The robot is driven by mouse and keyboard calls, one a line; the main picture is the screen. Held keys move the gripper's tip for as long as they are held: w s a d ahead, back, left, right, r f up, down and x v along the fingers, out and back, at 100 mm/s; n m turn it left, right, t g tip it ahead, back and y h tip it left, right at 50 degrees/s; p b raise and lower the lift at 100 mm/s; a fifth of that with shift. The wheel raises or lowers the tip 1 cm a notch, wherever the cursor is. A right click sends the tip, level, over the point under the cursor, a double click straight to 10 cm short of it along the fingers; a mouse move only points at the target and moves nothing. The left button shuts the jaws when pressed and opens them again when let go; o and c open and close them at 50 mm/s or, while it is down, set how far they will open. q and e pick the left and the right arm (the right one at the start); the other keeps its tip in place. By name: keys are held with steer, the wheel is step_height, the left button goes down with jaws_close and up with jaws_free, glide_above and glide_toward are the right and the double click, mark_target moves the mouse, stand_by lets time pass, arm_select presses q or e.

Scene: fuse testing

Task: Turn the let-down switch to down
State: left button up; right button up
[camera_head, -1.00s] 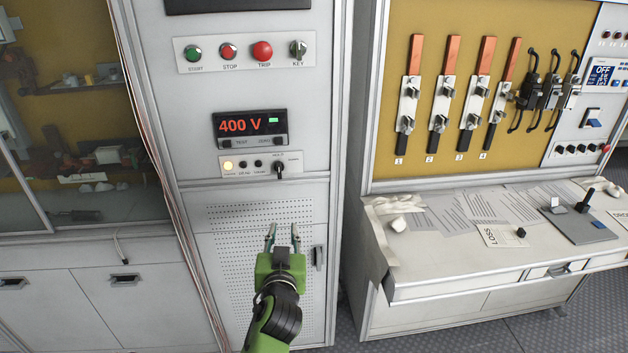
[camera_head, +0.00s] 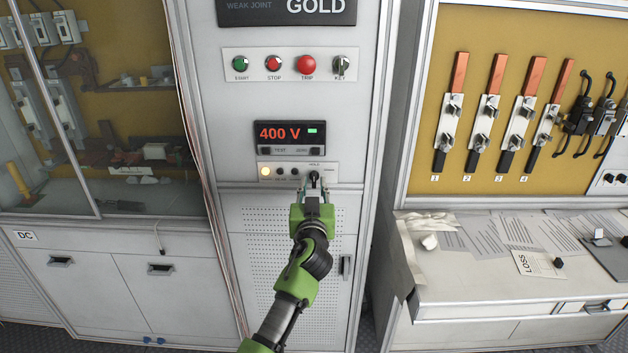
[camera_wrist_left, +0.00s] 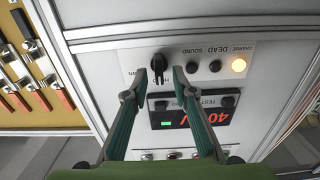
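The let-down switch (camera_head: 314,176) is a black rotary knob at the right end of a white label strip (camera_head: 248,172) on the grey cabinet, below the red 400 V display. In the left wrist view, which is upside down, the knob (camera_wrist_left: 160,63) sits just beyond and between the fingertips, near the partly hidden lettering "HO" and "WN". My left gripper (camera_head: 315,191) is open in front of the knob, with one finger to each side; contact cannot be told. My right gripper is out of view.
A lit yellow lamp (camera_head: 265,171) and two small black knobs share the strip. Above are the display (camera_head: 290,136) and START, STOP, TRIP and KEY controls (camera_head: 290,65). A white desk (camera_head: 450,290) stands to the right. A glass-fronted cabinet (camera_head: 100,150) is left.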

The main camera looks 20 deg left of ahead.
arm_select(q)
steer(key=shift+x, duration=1.05)
jaws_close()
steer(key=shift+d+m, duration=0.1)
steer(key=shift+m, duration=0.3)
steer(key=m+b, duration=0.1)
steer(key=m, duration=0.3)
steer(key=shift+f+m, duration=0.15)
steer(key=shift+m, duration=0.25)
steer(key=m, duration=0.6)
steer(key=shift+d, duration=0.15)
steer(key=shift+f+m, duration=0.1)
steer(key=shift+m, duration=0.2)
